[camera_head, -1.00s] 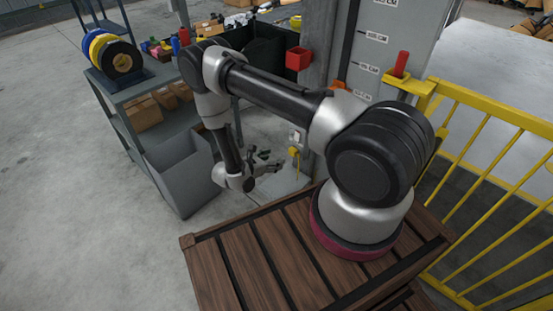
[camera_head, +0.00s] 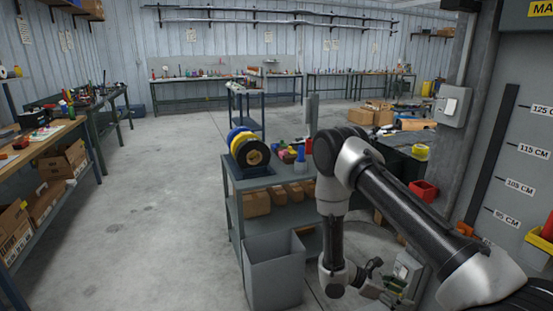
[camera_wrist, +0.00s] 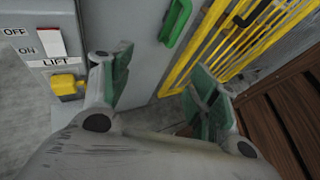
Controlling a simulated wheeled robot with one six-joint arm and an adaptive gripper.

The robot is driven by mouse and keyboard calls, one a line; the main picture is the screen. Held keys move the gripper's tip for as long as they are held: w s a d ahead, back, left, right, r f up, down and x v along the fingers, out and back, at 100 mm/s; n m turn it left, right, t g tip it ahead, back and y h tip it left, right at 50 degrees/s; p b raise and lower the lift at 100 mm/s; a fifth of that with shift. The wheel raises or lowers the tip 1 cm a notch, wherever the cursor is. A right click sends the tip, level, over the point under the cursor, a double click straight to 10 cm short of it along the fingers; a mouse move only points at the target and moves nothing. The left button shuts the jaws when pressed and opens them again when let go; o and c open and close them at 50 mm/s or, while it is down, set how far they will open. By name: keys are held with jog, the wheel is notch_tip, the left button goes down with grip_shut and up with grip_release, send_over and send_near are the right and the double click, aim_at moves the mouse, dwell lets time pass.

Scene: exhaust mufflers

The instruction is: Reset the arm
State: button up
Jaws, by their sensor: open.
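My arm is bent, with its last links hanging down at the right of the head view. My gripper (camera_head: 382,279) hangs low there, to the right of the grey bin, near a light grey box (camera_head: 408,268). In the wrist view my gripper (camera_wrist: 165,88) has its two green-padded fingers spread wide. Nothing is between them. Behind the fingers are a grey panel, a yellow railing (camera_wrist: 225,45) and brown wooden boards (camera_wrist: 292,110).
A grey shelf cart (camera_head: 235,205) holds wire spools (camera_head: 250,150) and cardboard boxes; a grey bin (camera_head: 274,272) stands before it. In the wrist view a lift switch (camera_wrist: 50,40) and yellow plug (camera_wrist: 67,86) are close left. Open floor (camera_head: 160,210) lies left.

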jog(key=s+r+m+t+y, duration=0.2)
jog(key=s+r+m+y, duration=0.2)
jog(key=r, duration=1.1)
jog(key=s+a+r+m+t+y, duration=0.1)
jog(key=s+r+m+y, duration=0.4)
jog(key=r, duration=1)
jog(key=s+a+r+m+t+y, duration=0.1)
jog(key=s+r+m+t+y, duration=0.3)
jog(key=r, duration=1.1)
jog(key=s+m, duration=0.3)
jog(key=s, duration=0.1)
jog(key=shift+s+a+r, duration=0.15)
jog(key=shift+s+a, duration=0.05)
jog(key=shift+s, duration=0.15)
